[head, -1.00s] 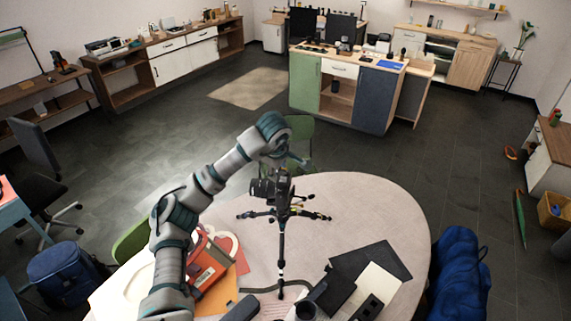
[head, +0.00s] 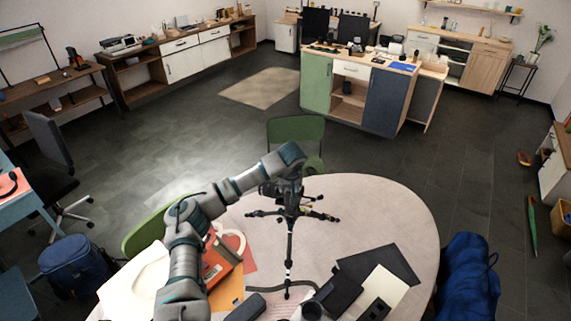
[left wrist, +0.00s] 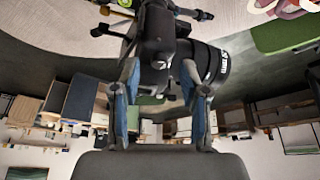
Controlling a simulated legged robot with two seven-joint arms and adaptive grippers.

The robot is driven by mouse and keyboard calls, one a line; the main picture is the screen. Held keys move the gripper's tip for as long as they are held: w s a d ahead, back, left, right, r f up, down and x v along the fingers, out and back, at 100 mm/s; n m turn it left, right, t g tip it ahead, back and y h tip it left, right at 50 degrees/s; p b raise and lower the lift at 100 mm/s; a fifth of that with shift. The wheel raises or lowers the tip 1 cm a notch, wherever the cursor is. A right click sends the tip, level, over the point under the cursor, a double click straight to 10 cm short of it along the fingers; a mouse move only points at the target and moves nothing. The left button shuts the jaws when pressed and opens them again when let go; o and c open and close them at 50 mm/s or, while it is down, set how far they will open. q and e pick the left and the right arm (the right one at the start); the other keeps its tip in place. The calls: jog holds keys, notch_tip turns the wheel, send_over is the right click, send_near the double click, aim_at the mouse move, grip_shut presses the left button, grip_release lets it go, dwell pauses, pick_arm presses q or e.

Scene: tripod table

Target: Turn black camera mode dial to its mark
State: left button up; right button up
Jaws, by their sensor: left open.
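The black camera (head: 268,190) sits on a black tripod (head: 289,240) standing on the round table. In the left wrist view the camera (left wrist: 155,32) is close, with its lens (left wrist: 212,62) to the right. The mode dial cannot be made out clearly; it is small and dark against the black body. My left gripper (head: 290,178) is over the top of the camera, its fingers hard to see in the head view. In the left wrist view my left gripper (left wrist: 162,75) is open, with one finger on each side of the camera's near part. Contact cannot be told. My right gripper is not in view.
The pale round table (head: 385,210) is clear to the right of the tripod. Papers, an orange-red box (head: 220,262) and dark sheets (head: 385,262) lie near the front. A green chair (head: 296,130) stands behind the table. A blue bag (head: 465,280) is at the right.

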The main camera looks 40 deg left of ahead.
pick_arm(q)
jog(key=f+m+b, duration=0.1)
jog(key=m+b, duration=0.1)
jog(key=shift+a+f+t+h+b, duration=0.3)
jog(key=shift+f+b, duration=0.05)
jog(key=shift+f, duration=0.05)
jog(key=shift+s+d+r+m, duration=0.15)
jog(key=shift+r+m, duration=0.35)
jog(key=shift+r, duration=0.3)
jog(key=v, duration=1.6)
jog(key=shift+s+r, duration=0.15)
jog(key=shift+r, duration=0.15)
